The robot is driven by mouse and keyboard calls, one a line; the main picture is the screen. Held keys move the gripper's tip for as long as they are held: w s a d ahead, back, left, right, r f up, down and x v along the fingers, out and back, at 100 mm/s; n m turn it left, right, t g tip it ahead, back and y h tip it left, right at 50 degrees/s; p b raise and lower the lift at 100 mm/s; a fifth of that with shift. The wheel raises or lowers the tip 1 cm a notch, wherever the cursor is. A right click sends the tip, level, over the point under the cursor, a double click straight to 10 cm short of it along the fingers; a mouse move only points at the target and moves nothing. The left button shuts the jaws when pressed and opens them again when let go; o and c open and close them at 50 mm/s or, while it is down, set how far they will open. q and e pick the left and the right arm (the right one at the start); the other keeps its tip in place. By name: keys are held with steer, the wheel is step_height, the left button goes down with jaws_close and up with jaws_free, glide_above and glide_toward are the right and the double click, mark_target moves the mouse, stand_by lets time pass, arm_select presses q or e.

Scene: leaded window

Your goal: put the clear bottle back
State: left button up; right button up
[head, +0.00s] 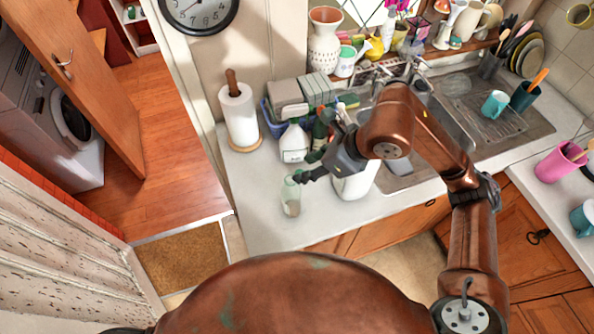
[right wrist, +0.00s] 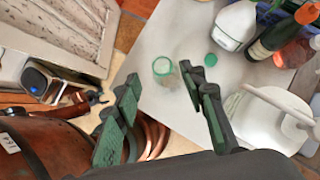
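The clear bottle (head: 291,197) stands upright on the pale counter near its front left part, with something brownish low inside. In the right wrist view the clear bottle (right wrist: 163,67) shows from above, just beyond the gap between my fingers. My right gripper (head: 309,174) is right beside the bottle's upper part in the head view. In the right wrist view my right gripper (right wrist: 165,88) has its fingers wide apart with nothing between them. What looks like my left gripper (right wrist: 97,98) is small at the left of that view; its opening is unclear.
A white spray bottle (head: 294,144) and a dark green bottle (head: 320,133) stand behind. A white jug (right wrist: 262,115) is close to my right finger. A green disc (right wrist: 211,60) lies near the bottle. A paper towel roll (head: 239,115) stands at the back left.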

steer(key=shift+v, duration=1.2)
